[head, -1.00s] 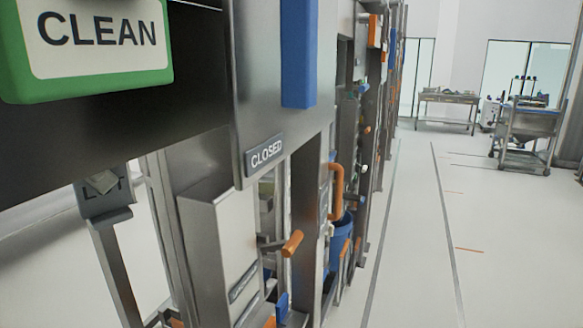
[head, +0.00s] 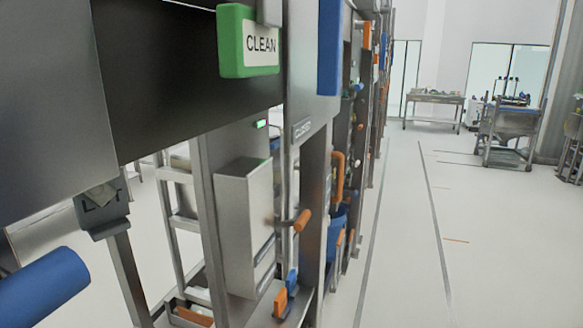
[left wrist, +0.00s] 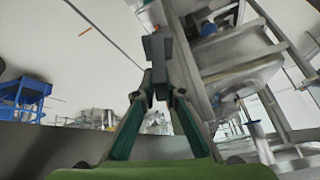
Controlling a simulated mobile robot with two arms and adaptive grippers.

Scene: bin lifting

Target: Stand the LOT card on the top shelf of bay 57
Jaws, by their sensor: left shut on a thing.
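The LOT card (head: 103,214) is a small dark grey plate with a lip at its foot, at the left of the head view, slightly tilted. A pale patch covers part of its lettering. In the left wrist view, my left gripper (left wrist: 158,88) is shut, its dark green fingers meeting on a grey piece, the card (left wrist: 157,50) seen from behind or edge-on. In the head view most of this gripper is hidden. No number 57 is readable, so I cannot tell which shelf belongs to that bay. My right gripper is not in view.
A green-framed CLEAN sign (head: 262,45) hangs by a dark panel. A CLOSED plate (head: 302,128) and a steel box (head: 245,225) are on the row of bays. A blue cylinder (head: 42,290) is at lower left. The aisle floor (head: 400,250) to the right is clear.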

